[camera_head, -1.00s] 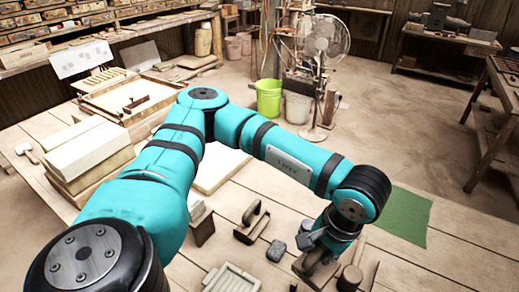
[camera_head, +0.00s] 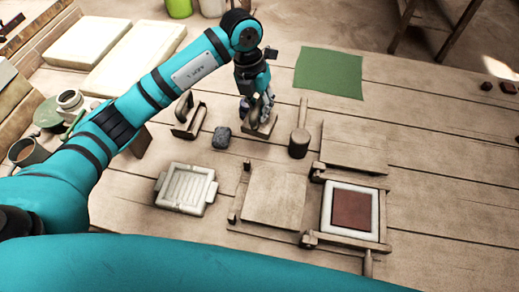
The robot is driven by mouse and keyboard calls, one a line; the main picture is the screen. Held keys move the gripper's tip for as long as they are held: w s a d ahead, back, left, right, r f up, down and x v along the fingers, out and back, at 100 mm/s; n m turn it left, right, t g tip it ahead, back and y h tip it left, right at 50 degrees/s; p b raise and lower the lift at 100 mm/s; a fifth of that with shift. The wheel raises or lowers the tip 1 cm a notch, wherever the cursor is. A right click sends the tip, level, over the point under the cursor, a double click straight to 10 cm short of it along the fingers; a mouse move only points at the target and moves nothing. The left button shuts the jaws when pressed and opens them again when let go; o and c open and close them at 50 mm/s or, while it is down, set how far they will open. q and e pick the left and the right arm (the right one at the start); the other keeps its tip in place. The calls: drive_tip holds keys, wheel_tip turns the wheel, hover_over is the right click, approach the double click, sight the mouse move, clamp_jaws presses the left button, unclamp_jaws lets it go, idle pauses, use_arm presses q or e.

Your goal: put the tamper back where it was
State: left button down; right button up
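The block I take for the tamper (camera_head: 262,128), a wooden block with an upright grip, stands at the back middle of the workbench. My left gripper (camera_head: 258,101) points down over it with its fingers at the grip. The fingers are small and partly hide the grip, so I cannot tell whether they are closed on it. The block's base looks to be on or just above the bench top. My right gripper is out of view.
A grey stone (camera_head: 221,137) and a wooden handled tool (camera_head: 188,117) lie left of the block; a mallet (camera_head: 299,141) lies right. In front are a pale mould (camera_head: 185,188) and a wooden press frame with a red-brown tile (camera_head: 352,210). A green mat (camera_head: 329,72) lies behind.

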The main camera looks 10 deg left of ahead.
use_arm(q)
drive_tip(key=shift+w+f+n, duration=0.1)
drive_tip(key=shift+f+n, duration=0.25)
drive_tip(key=shift+n, duration=0.25)
drive_tip(key=shift+f+n, duration=0.3)
drive_tip(key=shift+f, duration=0.05)
wheel_tip(320, 180, down, 9)
drive_tip(key=shift+f+p, duration=0.2)
drive_tip(key=shift+p, duration=0.35)
drive_tip(key=shift+f, duration=0.2)
drive_tip(key=c, duration=1.5)
unclamp_jaws()
drive_tip(key=shift+r, duration=0.1)
